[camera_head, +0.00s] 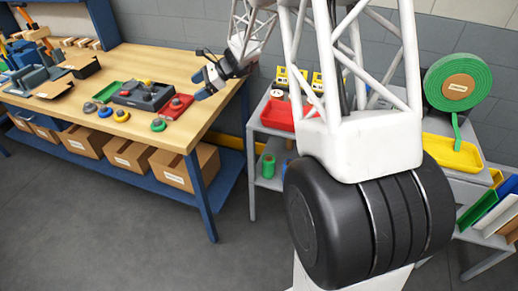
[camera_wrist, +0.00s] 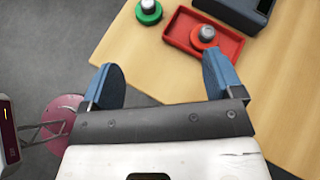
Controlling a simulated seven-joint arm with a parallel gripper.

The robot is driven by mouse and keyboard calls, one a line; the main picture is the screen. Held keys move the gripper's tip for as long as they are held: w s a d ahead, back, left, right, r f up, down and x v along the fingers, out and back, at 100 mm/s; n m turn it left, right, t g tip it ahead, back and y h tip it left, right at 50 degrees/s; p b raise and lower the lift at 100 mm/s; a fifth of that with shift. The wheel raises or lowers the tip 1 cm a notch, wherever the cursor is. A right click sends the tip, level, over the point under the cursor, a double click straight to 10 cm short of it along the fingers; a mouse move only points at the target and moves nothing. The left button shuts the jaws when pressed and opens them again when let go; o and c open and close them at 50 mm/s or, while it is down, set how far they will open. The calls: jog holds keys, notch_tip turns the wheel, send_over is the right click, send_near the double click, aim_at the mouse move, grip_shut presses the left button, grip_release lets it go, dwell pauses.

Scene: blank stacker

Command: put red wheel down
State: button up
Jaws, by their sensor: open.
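The red wheel (camera_wrist: 207,36), a red disc with a grey hub, rests in the shallow red tray (camera_wrist: 178,31) on the wooden bench. In the head view, the red tray (camera_head: 183,106) lies near the bench's right front edge, with the wheel (camera_head: 176,102) inside it. My gripper (camera_head: 206,83) is above the right end of the bench, apart from the tray. In the wrist view, my gripper (camera_wrist: 162,80) has its blue fingers wide apart with nothing between them. The wheel is beyond the fingertips, by the right finger.
A dark stacker box (camera_head: 141,96) stands left of the red tray, with a green tray (camera_head: 106,92) beyond it. A green wheel (camera_wrist: 149,11) lies on the bare bench (camera_head: 185,58) in front. A shelf unit with a red bin (camera_head: 277,115) stands right of the bench.

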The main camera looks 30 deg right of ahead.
jog(key=s+a+r+n+g+h, duration=0.1)
jog(key=s+a+r+n+h, duration=0.3)
jog(key=s, duration=0.8)
jog(key=s+r+n+g+h, duration=0.15)
jog(key=s+r+n, duration=0.4)
jog(key=s, duration=0.65)
jog(key=s+d+n+h, duration=0.1)
jog(key=s+n+h, duration=0.1)
jog(key=s, duration=0.6)
jog(key=s+d+r+n+t+h, duration=0.1)
jog(key=s+n, duration=0.3)
jog(key=s, duration=0.4)
jog(key=s+d+r+n+h, duration=0.1)
jog(key=s+d+n+h, duration=0.1)
jog(key=s, duration=0.6)
jog(key=shift+s+d+n+h, duration=0.2)
jog(key=shift+n+h, duration=0.35)
jog(key=shift+n, duration=0.1)
